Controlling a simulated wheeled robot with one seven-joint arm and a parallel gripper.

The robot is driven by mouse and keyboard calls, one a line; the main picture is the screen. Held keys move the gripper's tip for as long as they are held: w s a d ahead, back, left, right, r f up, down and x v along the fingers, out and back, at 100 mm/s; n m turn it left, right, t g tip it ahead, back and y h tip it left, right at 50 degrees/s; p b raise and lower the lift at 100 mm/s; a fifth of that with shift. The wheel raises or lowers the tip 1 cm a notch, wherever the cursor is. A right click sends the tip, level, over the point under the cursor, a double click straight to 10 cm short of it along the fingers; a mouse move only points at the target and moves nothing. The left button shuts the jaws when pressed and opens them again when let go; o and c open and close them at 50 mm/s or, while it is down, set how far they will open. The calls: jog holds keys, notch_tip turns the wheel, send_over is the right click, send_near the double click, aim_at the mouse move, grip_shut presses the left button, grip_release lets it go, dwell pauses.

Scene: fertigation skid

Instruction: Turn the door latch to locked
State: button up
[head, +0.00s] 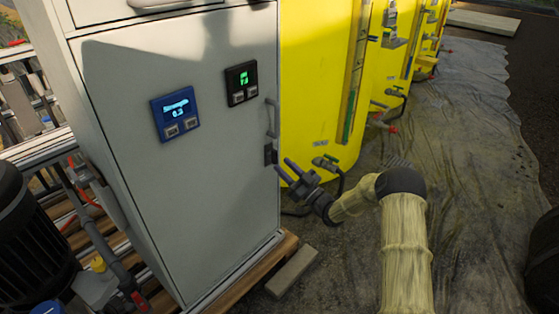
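The grey cabinet door (205,180) is closed. Near its right edge is a small dark door latch (270,154), just below a grey bar handle (271,118). The latch is small in the picture, and I cannot tell which way it is turned. My gripper (282,165) is just right of and slightly below the latch, its fingers pointing up and left towards the door edge. The two fingers are apart with nothing seen between them. I cannot tell whether a fingertip touches the latch or door.
The door carries a blue display (175,112) and a black display (241,82). Yellow tanks (315,75) with a valve (326,164) stand close behind my gripper. A dark motor (30,245) and pipes are at left. A loose block (291,271) lies on the ground; ground at right is mostly clear.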

jog(key=p+v, duration=0.3)
jog(key=v, duration=1)
jog(key=shift+s+d+f, duration=0.2)
jog(key=shift+d, duration=0.1)
jog(key=shift+w, duration=0.1)
jog(key=w+r+m+g+h+p, duration=0.25)
jog(key=r+h, duration=0.25)
jog(key=h, duration=0.3)
jog(key=s+d+r+m+h, duration=0.2)
jog(key=s+d+r+h, duration=0.2)
jog(key=h, duration=0.1)
jog(key=s+d+r+m+g+h+p, duration=0.1)
jog(key=s+r+m+g+h, duration=0.15)
jog(key=s, duration=0.65)
jog(key=s+d+r+m+g+h+p, duration=0.1)
jog(key=s+d+r+m+g, duration=0.15)
jog(key=s, duration=0.65)
jog(key=s+d+r+m+g+h, duration=0.15)
jog(key=s+g, duration=0.25)
jog(key=s, duration=0.5)
jog(key=w+p+v, duration=0.3)
jog(key=p+v, duration=1.5)
jog(key=p, duration=0.1)
jog(key=w+d+r+p+v, duration=0.1)
jog(key=w+p+v, duration=0.3)
jog(key=p+v, duration=1.5)
jog(key=shift+w+a+r, duration=0.35)
jog(key=shift+w+r, duration=0.1)
